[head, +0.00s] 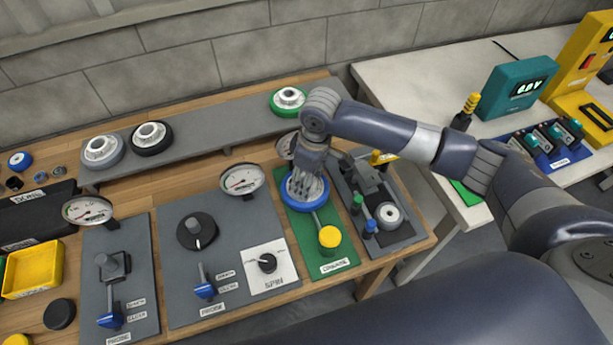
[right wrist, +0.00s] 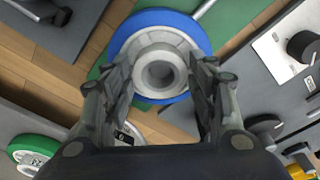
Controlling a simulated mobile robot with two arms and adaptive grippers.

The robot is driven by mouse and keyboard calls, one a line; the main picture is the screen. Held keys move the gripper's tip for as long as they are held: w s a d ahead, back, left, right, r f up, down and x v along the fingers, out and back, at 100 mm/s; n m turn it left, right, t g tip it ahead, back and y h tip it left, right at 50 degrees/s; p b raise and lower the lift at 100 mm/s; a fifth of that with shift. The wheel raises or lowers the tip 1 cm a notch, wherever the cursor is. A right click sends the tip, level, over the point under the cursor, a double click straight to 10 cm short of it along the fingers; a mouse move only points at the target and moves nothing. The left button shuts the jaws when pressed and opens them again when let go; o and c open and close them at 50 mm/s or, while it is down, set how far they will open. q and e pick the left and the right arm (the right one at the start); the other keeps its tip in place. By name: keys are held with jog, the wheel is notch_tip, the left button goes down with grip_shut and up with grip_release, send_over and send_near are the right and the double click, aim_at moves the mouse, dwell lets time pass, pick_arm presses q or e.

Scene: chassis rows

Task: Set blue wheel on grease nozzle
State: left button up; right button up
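The blue wheel (head: 292,203) has a blue rim and a pale hub. My left gripper is not in view.
A green wheel (head: 288,101), a black wheel (head: 151,138) and a grey wheel (head: 102,151) lie on the raised back shelf (head: 222,122). A yellow knob (head: 330,236) stands near on the green panel. Gauge (head: 242,179) and grey clamp station (head: 383,215) flank it.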

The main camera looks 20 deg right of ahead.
jog(key=shift+o, duration=0.9)
notch_tip(320, 180, up, 12)
jog(key=s+d, duration=0.1)
dwell(0.3)
